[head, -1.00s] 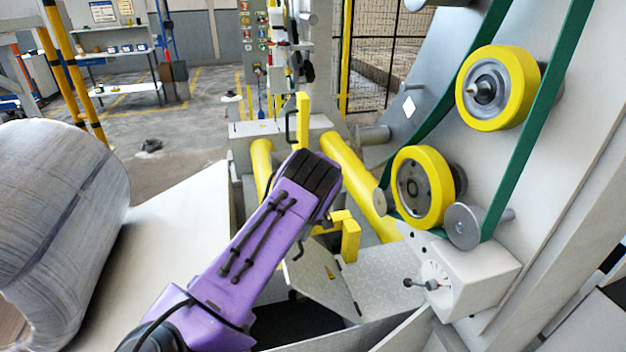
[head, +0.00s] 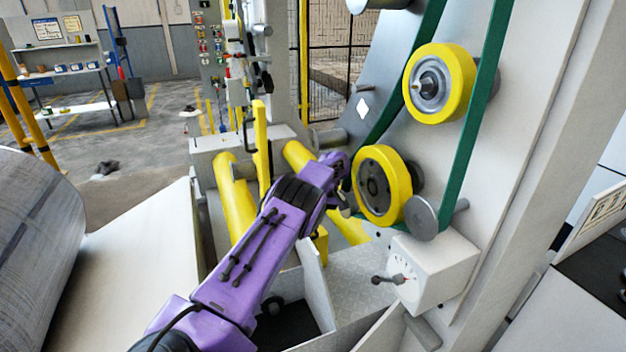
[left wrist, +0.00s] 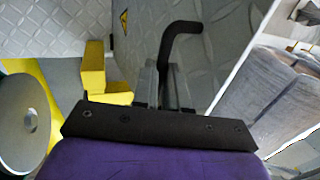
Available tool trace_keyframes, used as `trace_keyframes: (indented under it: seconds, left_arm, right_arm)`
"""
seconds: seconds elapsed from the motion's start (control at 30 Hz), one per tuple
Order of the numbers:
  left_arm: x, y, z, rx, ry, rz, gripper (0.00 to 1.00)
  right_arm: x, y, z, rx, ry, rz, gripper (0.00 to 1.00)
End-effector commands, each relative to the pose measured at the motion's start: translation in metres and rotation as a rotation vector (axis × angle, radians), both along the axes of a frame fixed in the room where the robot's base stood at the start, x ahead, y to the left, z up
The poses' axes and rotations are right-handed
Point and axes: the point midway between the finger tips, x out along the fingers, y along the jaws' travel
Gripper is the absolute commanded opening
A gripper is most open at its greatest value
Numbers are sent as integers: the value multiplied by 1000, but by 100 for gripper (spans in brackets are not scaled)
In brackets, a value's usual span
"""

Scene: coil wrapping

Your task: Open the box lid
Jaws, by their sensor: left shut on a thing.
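The box lid (head: 316,287) is a grey metal panel, tilted up steeply and seen nearly edge-on in the head view. Beside its lower part the box's dark interior (head: 285,328) shows. In the left wrist view the lid's tread-patterned metal (left wrist: 225,35) fills the upper middle, with a bent black handle (left wrist: 178,38) on it. My left gripper (left wrist: 164,88) is shut on this handle. In the head view my purple left arm reaches across the box and hides the gripper's fingers and the handle. My right gripper is not in view.
Yellow-rimmed rollers (head: 383,186) and a green belt (head: 470,130) stand close to the right of my arm. A white dial unit (head: 432,272) with a knob juts out below them. A large wrapped coil (head: 35,255) lies at the left beside a pale table (head: 140,270).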

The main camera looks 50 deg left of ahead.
Motion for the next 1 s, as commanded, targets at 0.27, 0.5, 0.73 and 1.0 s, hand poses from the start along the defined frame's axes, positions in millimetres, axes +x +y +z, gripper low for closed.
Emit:
trace_keyframes:
  seconds: [0.27,0.5,0.73,1.0]
  left_arm:
    - [-2,-4,-10,-14,6,5,19]
    - [-1,-2,-6,-7,5,3,38]
    - [-1,-1,-4,-4,4,1,38]
    - [-16,-4,-2,-3,6,-15,38]
  right_arm:
    - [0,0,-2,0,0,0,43]
    - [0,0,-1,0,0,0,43]
    - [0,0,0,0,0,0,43]
    - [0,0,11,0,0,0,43]
